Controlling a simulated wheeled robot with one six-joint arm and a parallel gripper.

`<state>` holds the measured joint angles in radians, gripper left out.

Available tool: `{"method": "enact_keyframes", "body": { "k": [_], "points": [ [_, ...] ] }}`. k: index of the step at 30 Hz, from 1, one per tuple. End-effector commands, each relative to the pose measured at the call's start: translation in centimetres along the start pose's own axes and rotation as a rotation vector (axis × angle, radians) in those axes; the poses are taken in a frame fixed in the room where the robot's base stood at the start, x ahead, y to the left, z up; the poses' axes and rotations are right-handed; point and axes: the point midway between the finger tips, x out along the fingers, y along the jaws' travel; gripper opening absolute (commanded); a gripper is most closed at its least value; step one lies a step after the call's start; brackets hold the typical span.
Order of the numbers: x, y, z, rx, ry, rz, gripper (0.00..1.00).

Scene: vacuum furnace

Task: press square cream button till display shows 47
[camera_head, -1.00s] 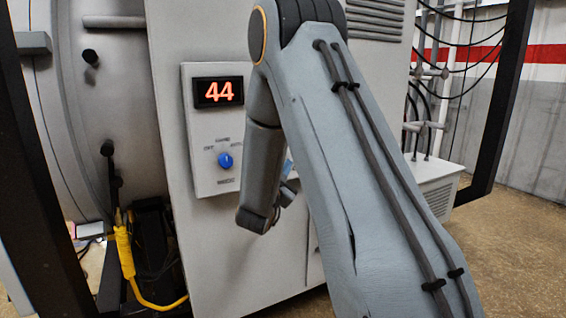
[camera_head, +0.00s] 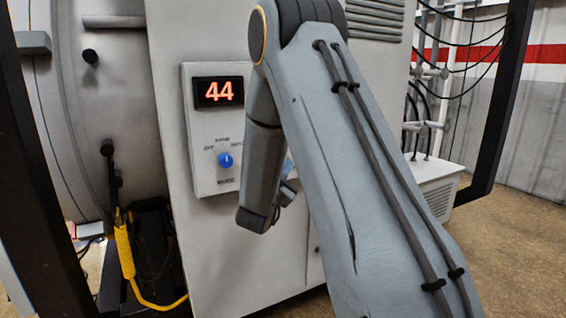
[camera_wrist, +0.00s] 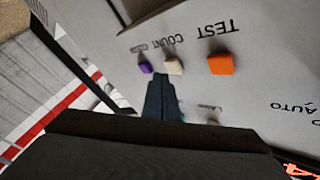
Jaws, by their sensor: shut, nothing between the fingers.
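The square cream button (camera_wrist: 174,66) shows in the wrist view under the label COUNT, between a purple button and an orange one. My gripper (camera_wrist: 161,80) is shut and empty, its tips just below and slightly left of the cream button in the picture. I cannot tell whether they touch it. The display (camera_head: 218,92) reads 44 in the head view; a corner of its lit digits shows at the wrist view's lower right. In the head view my arm hides the buttons and my gripper.
The purple button (camera_wrist: 146,67) is close on the left of the cream one. The larger orange button (camera_wrist: 220,64), labelled TEST, is on the right. A blue knob (camera_head: 225,160) sits below the display. A yellow cable (camera_head: 125,252) hangs at the left.

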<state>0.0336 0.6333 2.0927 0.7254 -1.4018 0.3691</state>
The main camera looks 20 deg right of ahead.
Motion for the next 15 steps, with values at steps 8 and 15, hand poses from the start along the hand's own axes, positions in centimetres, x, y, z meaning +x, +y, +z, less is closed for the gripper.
{"method": "enact_keyframes", "body": {
  "k": [8,15],
  "points": [
    [0.55,-0.35,0.35,0.001,0.001,0.0,0.0],
    [0.53,-0.35,0.33,0.001,0.0,0.0,0.0]
  ]
}}
